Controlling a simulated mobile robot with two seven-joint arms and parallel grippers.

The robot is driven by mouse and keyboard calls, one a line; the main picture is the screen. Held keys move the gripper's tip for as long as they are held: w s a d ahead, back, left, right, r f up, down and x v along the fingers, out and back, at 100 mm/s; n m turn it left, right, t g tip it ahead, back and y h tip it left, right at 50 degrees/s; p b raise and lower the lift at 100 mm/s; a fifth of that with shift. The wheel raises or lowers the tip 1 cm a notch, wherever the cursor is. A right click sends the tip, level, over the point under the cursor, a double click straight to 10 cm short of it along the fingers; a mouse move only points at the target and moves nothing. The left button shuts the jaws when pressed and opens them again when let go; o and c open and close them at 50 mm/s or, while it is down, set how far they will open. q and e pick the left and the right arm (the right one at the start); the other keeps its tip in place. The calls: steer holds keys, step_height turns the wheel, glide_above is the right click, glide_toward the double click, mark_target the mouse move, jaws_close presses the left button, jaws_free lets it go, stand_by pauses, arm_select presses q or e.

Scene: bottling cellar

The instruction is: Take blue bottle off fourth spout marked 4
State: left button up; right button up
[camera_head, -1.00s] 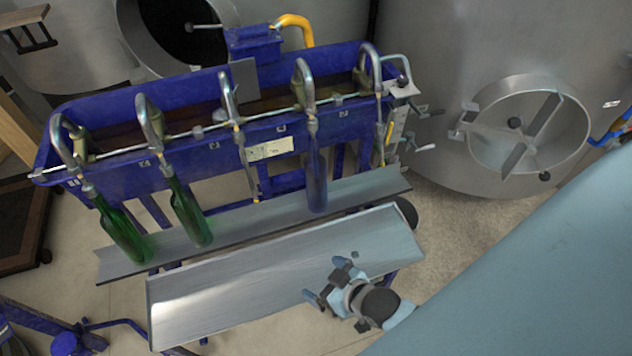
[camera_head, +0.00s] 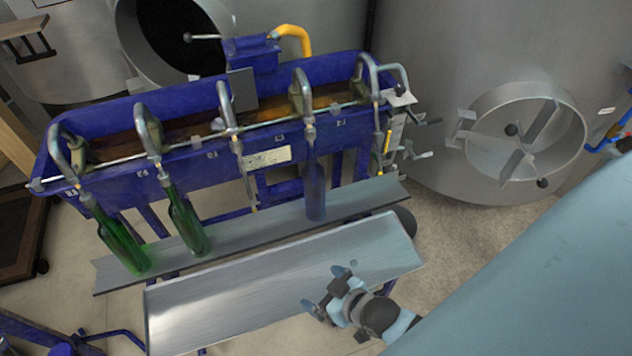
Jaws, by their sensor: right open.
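The blue bottle (camera_head: 315,187) hangs upright under the fourth spout (camera_head: 303,92) from the left, its base at the upper metal shelf (camera_head: 262,221). Its neck meets the spout's tip. The number plates on the blue filler trough (camera_head: 110,190) are too small to read. My right gripper (camera_head: 318,291) is open and empty over the right part of the lower metal shelf (camera_head: 230,300), below and in front of the blue bottle and apart from it. My left gripper is not in view.
Two green bottles (camera_head: 122,240) (camera_head: 186,222) stand under the first and second spouts. The third spout (camera_head: 226,105) and fifth spout (camera_head: 369,75) have no bottle. A steel tank (camera_head: 470,60) with a round hatch stands at the right. The lower shelf is bare.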

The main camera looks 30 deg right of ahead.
steer(key=w+d+f+b, duration=0.4)
steer(key=d+f+b, duration=0.1)
steer(key=f+b, duration=0.15)
steer(key=t+y+b, duration=0.1)
steer(key=t+b, duration=0.4)
steer(key=b, duration=1.4)
glide_toward(323, 195)
steer(key=shift+m, duration=0.4)
steer(key=shift+b+x, duration=0.8)
steer(key=shift+x, duration=1.95)
steer(key=shift+b+x, duration=0.35)
steer(key=shift+x, duration=0.65)
steer(key=shift+b+x, duration=0.5)
steer(key=shift+x, duration=0.85)
steer(key=shift+w+a, duration=0.1)
steer(key=shift+w, duration=0.05)
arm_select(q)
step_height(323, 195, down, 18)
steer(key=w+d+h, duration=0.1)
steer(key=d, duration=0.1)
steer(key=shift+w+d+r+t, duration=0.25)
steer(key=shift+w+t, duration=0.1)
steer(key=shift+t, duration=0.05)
arm_select(e)
steer(key=shift+x, duration=1.3)
